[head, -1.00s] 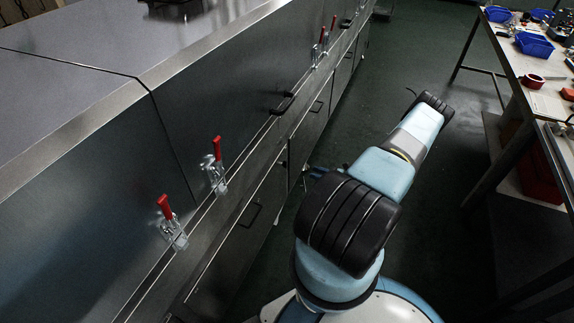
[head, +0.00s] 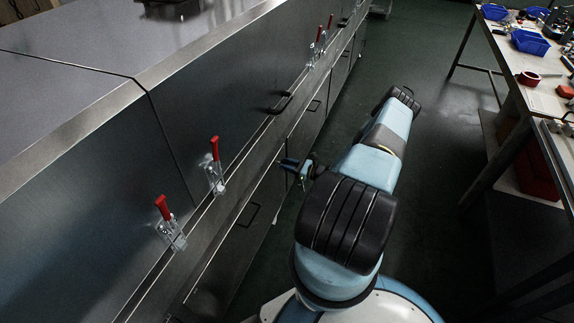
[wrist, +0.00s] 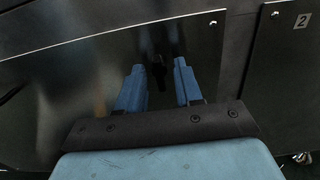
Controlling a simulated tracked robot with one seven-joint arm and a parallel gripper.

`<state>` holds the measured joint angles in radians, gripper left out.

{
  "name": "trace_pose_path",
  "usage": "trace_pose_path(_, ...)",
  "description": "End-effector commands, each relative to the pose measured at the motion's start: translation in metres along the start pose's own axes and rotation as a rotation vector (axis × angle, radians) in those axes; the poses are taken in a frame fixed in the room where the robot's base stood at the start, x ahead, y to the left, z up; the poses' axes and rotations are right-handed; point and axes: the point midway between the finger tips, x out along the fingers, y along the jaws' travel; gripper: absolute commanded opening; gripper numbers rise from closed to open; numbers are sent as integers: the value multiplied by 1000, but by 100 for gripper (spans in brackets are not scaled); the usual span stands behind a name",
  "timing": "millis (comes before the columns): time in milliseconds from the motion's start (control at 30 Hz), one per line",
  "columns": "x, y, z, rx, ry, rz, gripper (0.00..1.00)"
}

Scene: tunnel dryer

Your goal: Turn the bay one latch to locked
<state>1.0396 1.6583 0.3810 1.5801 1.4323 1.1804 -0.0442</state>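In the wrist view, a small dark latch handle (wrist: 157,70) stands on a dark metal door panel (wrist: 75,80). I take it for the bay one latch, though no number one is readable. My gripper (wrist: 157,84) has its two blue fingers apart. The handle appears in the gap between the fingertips, with space on both sides; whether they touch it is unclear. In the head view, my gripper (head: 290,164) is beside the lower doors of the long metal dryer (head: 110,140). There the latch is hidden, and its turned position is hard to read in the dark wrist view.
A panel marked 2 (wrist: 285,70) adjoins at right in the wrist view. In the head view, red-handled toggle clamps (head: 163,207) and black bar handles (head: 279,105) project from the dryer. A workbench (head: 548,98) with blue bins stands right; green floor lies between.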

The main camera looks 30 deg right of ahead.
Motion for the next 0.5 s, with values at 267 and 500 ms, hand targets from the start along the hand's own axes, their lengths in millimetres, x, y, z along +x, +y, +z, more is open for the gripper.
trace_pose_path(267, 6, 0, 0, 0, 0, 1, 35)
trace_pose_path(500, 5, 0, 0, 0, 0, 1, 23)
